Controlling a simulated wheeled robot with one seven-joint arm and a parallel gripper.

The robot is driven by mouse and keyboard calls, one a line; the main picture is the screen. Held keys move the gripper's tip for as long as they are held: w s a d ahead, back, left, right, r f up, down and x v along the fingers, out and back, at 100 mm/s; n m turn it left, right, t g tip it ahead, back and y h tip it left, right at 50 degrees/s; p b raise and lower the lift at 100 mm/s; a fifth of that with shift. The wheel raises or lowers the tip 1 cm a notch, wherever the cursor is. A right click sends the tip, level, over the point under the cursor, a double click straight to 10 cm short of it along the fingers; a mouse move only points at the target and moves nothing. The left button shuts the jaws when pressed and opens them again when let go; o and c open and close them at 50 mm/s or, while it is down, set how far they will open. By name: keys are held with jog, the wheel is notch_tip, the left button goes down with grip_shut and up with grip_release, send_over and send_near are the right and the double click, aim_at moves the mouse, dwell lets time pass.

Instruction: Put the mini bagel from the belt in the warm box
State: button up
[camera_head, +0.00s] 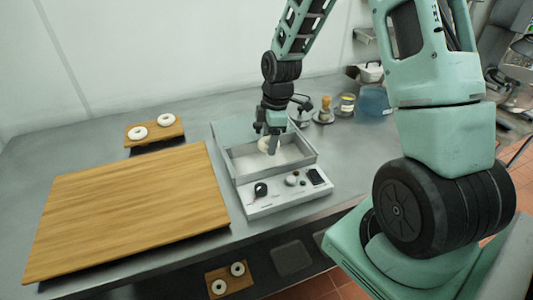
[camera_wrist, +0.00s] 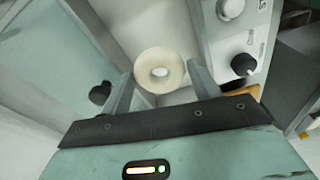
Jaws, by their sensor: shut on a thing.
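A pale ring-shaped mini bagel (camera_wrist: 160,70) sits between my gripper's fingers in the wrist view. My gripper (camera_wrist: 160,92) is shut on it. In the head view my gripper (camera_head: 270,136) points down over an open grey box with a control panel, which looks like the warm box (camera_head: 297,156). The bagel (camera_head: 267,146) shows pale at the fingertips, over the box's open tray. I cannot tell whether it touches the tray floor. A large wooden surface (camera_head: 125,210) lies left of the box; I cannot tell whether it is the belt.
A small board (camera_head: 141,141) holds two white rings at the back left. Another small board (camera_head: 228,281) with two rings is lower down. Jars (camera_head: 346,105) and a blue container (camera_head: 374,102) stand behind the box to the right. A black knob (camera_wrist: 243,65) is on the box's panel.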

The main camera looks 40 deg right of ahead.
aim_at(268, 163)
jog(key=shift+f+p, duration=0.5)
jog(key=shift+f, duration=2.65)
jog(key=shift+f, duration=0.15)
jog(key=o, duration=0.7)
